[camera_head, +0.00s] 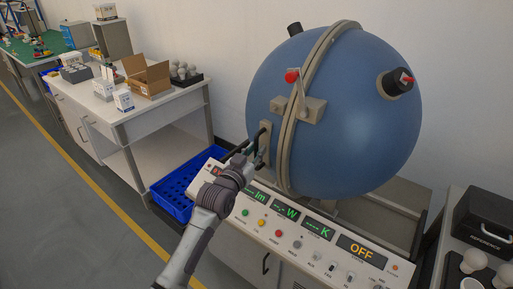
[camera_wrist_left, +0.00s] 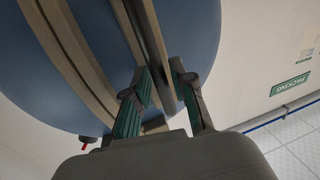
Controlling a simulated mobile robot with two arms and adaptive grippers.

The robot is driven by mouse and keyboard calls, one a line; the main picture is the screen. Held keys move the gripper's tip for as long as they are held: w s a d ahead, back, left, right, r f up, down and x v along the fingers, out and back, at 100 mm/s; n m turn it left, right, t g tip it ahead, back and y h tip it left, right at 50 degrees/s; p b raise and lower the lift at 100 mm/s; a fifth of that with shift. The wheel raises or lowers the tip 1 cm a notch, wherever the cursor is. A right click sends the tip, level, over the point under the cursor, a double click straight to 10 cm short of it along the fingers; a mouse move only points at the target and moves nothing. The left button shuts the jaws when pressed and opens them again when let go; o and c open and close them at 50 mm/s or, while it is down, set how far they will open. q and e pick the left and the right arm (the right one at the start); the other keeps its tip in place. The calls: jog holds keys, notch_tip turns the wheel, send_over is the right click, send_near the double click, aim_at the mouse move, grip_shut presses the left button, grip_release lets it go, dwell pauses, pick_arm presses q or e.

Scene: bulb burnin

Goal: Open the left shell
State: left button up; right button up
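The big blue sphere (camera_head: 385,140) stands upright behind the control panel, with beige rims (camera_head: 287,150) around its seam; its left shell (camera_head: 266,88) is the part left of the rims. The rims lie against each other. A latch lever with a red knob (camera_head: 291,76) stands up over the seam. My left gripper (camera_head: 253,158) is at this handle. In the left wrist view, its fingers (camera_wrist_left: 160,78) are apart, with a dark bar between them; contact is not clear. My right gripper is not in view.
The control panel (camera_head: 290,238) runs below the sphere and my left arm. A blue crate (camera_head: 178,200) is on the floor at left. A white bench (camera_head: 160,110) with boxes and bulbs stands behind it. A black case (camera_head: 485,222) and bulbs are at right.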

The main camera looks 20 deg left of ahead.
pick_arm(q)
jog(key=shift+w, duration=0.35)
grip_shut()
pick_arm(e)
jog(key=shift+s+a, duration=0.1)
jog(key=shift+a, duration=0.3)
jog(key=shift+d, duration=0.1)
